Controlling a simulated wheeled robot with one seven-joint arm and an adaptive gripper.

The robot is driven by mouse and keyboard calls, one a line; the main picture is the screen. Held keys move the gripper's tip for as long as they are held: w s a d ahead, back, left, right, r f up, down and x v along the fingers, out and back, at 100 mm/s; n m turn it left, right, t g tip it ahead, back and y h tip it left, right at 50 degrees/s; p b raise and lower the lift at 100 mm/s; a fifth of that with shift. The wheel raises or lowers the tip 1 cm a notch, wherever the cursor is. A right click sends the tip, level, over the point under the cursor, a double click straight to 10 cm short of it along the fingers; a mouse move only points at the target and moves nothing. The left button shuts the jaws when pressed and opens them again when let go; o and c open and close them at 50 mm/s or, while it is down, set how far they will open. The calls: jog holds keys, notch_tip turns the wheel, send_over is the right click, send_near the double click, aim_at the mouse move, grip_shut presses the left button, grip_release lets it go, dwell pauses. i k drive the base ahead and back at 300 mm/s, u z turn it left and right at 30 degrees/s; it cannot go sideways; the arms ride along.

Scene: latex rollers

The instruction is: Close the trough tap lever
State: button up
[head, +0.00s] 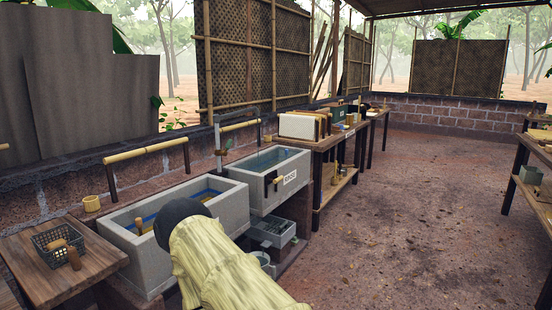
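Two grey stone troughs stand at left centre in the head view. The nearer trough (137,254) has a blue band along its inner edge. The farther trough (262,199) holds water and has a white label (290,178) on its front. A dark fitting with a short wooden handle (279,181) is on that front, beside the label. A grey upright pipe (218,140) with a small brownish fitting stands between the troughs. I cannot tell which of these is the tap lever, or its position. A pale, dark-ended link of my arm covers part of the near trough. My gripper is not visible.
A wooden table (48,268) with a dark wire basket (59,243) stands at lower left. Grey bins (272,230) sit low below the farther trough. A long bench (325,146) with boards runs beyond. The earth floor (420,220) at centre right is clear.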

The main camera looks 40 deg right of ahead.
aim_at(224, 153)
jog(key=z, duration=1.05)
